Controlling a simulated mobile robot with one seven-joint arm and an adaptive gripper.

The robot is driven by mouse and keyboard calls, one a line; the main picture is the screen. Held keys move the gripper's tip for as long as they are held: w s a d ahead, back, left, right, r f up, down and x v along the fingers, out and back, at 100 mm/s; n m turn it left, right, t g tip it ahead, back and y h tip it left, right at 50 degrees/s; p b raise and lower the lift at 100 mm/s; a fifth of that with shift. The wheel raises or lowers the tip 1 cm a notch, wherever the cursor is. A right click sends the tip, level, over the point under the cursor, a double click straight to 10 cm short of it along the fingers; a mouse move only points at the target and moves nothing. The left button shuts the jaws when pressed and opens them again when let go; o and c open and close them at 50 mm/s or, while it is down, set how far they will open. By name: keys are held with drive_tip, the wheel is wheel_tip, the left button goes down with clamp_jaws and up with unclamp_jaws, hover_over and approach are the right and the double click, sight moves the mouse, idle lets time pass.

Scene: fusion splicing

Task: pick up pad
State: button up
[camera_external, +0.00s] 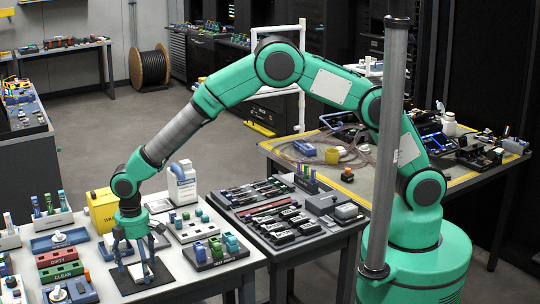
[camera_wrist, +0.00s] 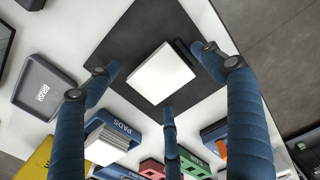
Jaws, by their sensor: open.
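A white rectangular pad (camera_wrist: 160,74) lies on a black square mat (camera_wrist: 133,33) in the wrist view. In the external view it stands out pale (camera_external: 141,272) on the dark mat (camera_external: 163,277) at the table's front. My three-fingered gripper (camera_wrist: 158,82) is open above it, with blue fingers spread around the pad and none clearly touching it. In the external view my gripper (camera_external: 134,250) points down over the mat. A blue holder labelled PADS (camera_wrist: 123,128) with a stack of white pads (camera_wrist: 103,146) stands beside the mat. A slim dark item (camera_wrist: 184,50) lies beside the pad.
A grey BRUSH tray (camera_wrist: 43,88) is left of the mat in the wrist view. Red DIRTY (camera_external: 57,257) and green CLEAN (camera_external: 60,272) blocks stand left of it in the external view. A yellow box (camera_external: 103,211) and a white bottle (camera_external: 182,183) stand behind my gripper.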

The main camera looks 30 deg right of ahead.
sight(140, 270)
drive_tip(key=c, duration=0.9)
drive_tip(key=shift+r, duration=0.1)
drive_tip(key=shift+r+p, duration=0.3)
drive_tip(key=shift+r, duration=0.25)
drive_tip(key=shift+c, duration=0.3)
wheel_tip(140, 270, up, 2)
drive_tip(key=shift+r+p, duration=0.2)
drive_tip(key=shift+p, duration=0.25)
drive_tip(key=s+d+p, duration=0.1)
drive_tip(key=s+d, duration=0.1)
drive_tip(key=d, duration=0.2)
drive_tip(key=s+d+r+p, duration=0.1)
drive_tip(key=s+d, duration=0.2)
drive_tip(key=d, duration=0.2)
drive_tip(key=s+d+p, duration=0.1)
drive_tip(key=s+d, duration=0.2)
drive_tip(key=d, duration=0.2)
drive_tip(key=shift+r, duration=0.2)
drive_tip(key=shift+a, duration=0.1)
